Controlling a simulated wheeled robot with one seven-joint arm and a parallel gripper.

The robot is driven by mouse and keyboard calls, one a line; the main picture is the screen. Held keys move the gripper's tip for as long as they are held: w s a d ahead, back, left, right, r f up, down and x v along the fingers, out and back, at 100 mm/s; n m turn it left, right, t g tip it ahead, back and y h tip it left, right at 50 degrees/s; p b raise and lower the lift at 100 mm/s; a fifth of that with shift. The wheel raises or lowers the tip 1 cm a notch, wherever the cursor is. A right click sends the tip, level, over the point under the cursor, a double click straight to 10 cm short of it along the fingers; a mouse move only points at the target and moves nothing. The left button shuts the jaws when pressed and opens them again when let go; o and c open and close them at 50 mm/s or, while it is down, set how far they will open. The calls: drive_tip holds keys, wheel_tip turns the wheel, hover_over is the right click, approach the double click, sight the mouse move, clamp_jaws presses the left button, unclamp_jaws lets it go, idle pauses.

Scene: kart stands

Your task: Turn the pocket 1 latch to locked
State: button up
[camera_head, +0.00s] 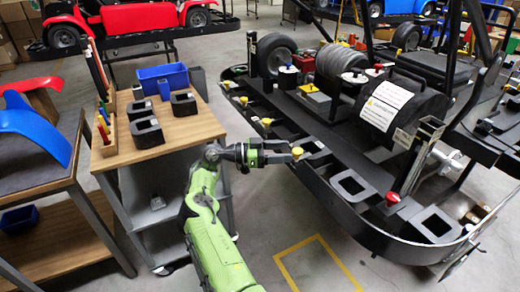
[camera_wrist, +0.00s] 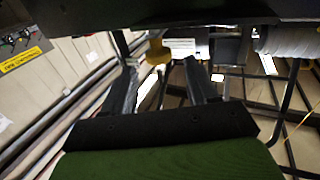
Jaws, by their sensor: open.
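A yellow latch knob (camera_head: 297,152) is at the near edge of the black kart frame, right by my gripper (camera_head: 312,150). In the wrist view a yellow knob (camera_wrist: 157,52) hangs between the two dark fingertips (camera_wrist: 165,75), nearer the left one. My gripper is open, and I see no clear contact with the knob. More latch knobs line the edge: yellow ones (camera_head: 266,122) (camera_head: 243,101) farther back and a red one (camera_head: 392,198) nearer. I cannot read which one belongs to pocket 1, nor whether the knob at my gripper is locked.
Empty black square pockets (camera_head: 352,186) (camera_head: 436,226) sit on the kart's tray to the right. A wooden cart (camera_head: 185,128) with black blocks (camera_head: 146,132) and a blue bin (camera_head: 163,78) stands left. A yellow outline (camera_head: 318,262) marks open floor in front.

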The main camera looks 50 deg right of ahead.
drive_tip(key=v, duration=0.9)
drive_tip(key=shift+s+d, duration=0.1)
drive_tip(key=s+a+r+n+t+y, duration=0.3)
drive_tip(key=s+r+n+t+y, duration=0.3)
drive_tip(key=s, duration=0.4)
drive_tip(key=s+a+r+n+t+y, duration=0.15)
drive_tip(key=a+n+t, duration=0.45)
drive_tip(key=a, duration=0.6)
drive_tip(key=s+a+n+t+y+p, duration=0.1)
drive_tip(key=s+a+n+t+y, duration=0.15)
drive_tip(key=a+n, duration=0.8)
drive_tip(key=s+a+r+n+t+y, duration=0.1)
drive_tip(key=s+a+n+t+y, duration=0.3)
drive_tip(key=a, duration=0.9)
wheel_tip(320, 180, up, 13)
drive_tip(key=w+n+h+p, duration=0.1)
drive_tip(key=h+p, duration=0.1)
drive_tip(key=p, duration=1)
drive_tip(key=shift+t, duration=0.45)
